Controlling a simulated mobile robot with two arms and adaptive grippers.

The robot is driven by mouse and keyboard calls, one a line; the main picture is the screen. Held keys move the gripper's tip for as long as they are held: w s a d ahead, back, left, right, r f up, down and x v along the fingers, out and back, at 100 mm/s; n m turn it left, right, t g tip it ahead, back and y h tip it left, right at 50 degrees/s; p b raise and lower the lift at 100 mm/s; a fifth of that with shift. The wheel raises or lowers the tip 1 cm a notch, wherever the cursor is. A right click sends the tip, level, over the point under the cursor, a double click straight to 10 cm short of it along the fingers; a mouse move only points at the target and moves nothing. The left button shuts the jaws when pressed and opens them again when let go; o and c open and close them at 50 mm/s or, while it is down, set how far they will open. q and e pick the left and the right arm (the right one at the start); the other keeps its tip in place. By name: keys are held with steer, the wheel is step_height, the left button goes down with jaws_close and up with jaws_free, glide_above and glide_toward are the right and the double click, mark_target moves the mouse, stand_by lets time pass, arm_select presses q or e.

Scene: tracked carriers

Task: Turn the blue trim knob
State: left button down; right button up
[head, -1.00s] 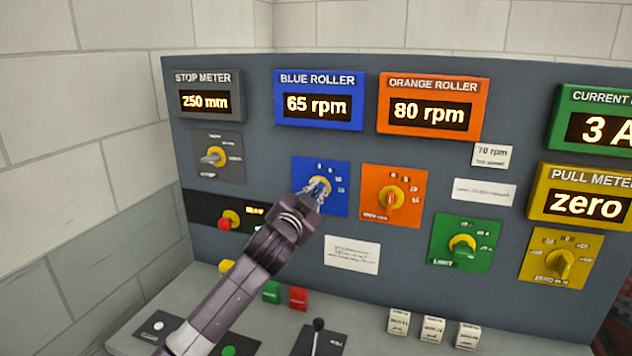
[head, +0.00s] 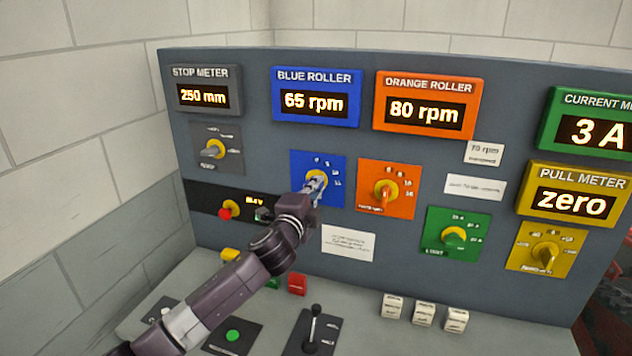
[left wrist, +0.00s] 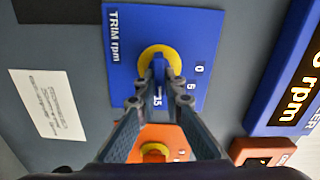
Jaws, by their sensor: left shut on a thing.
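The blue trim knob has a yellow base ring and sits on a blue plate (head: 332,197) in the middle left of the panel in the head view. In the left wrist view the plate (left wrist: 128,82) reads "TRIM rpm", and the blue knob (left wrist: 159,68) stands out from its yellow ring. My left gripper (head: 315,186) is shut on the knob; its two fingers (left wrist: 159,88) lie on either side of it. The fingers hide part of the dial marks. The blue roller display (head: 315,103) reads 65 rpm. My right gripper is not in view.
An orange knob plate (head: 400,208) is just right of the blue one. A red button (head: 225,213) is at the lower left. A black lever (head: 314,325) rises from the desk below. White note cards (head: 348,243) are on the panel.

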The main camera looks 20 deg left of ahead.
arm_select(q)
steer(key=shift+m, duration=0.5)
steer(key=c, duration=2)
jaws_free()
steer(key=shift+c, duration=0.2)
steer(key=shift+f, duration=0.1)
steer(key=s, duration=1.2)
steer(key=shift+a, duration=0.2)
